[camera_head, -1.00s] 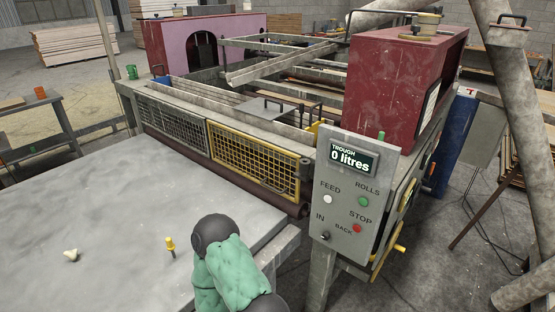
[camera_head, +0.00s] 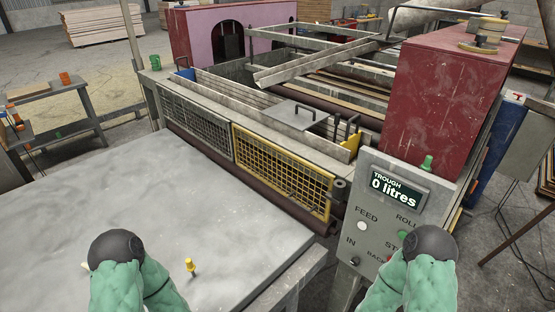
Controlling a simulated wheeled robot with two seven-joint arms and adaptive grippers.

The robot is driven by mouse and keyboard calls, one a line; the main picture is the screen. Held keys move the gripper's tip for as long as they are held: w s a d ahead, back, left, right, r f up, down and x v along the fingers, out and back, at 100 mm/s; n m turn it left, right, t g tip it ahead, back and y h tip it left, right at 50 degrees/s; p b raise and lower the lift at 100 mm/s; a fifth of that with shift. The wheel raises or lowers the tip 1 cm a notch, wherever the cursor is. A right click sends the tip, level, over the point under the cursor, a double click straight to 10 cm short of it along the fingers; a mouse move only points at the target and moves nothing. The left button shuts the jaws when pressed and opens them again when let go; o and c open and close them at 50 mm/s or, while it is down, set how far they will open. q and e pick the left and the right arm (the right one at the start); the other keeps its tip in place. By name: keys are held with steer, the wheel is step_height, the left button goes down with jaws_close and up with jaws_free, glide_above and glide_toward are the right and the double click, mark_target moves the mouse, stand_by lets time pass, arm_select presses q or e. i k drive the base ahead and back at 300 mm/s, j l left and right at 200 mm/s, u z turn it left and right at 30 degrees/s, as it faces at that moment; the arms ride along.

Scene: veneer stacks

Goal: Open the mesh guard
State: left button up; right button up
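The mesh guard (camera_head: 281,172) is a yellow-framed wire panel on the front of the roller machine. It hangs upright over the dark roller, to the right of a grey mesh panel (camera_head: 196,127). My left arm shows at the bottom left over the grey table, and my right arm at the bottom right in front of the control panel. Only green sleeves and dark round joints show; both grippers are out of sight. Neither visible arm part touches the guard.
The control panel (camera_head: 363,207) reads "TROUGH 0 litres" and stands right of the guard. A small yellow-topped peg (camera_head: 190,265) stands on the grey table (camera_head: 140,205). A red housing (camera_head: 445,110) rises behind the panel. The tabletop before the guard is mostly clear.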

mark_target(328, 196)
steer(key=k, duration=0.2)
steer(key=k+l+u, duration=0.3)
steer(key=i+l+u, duration=0.1)
steer(key=l+u, duration=0.15)
steer(key=l, duration=0.2)
steer(key=l+u, duration=0.3)
steer(key=i+l, duration=0.05)
steer(key=l, duration=0.05)
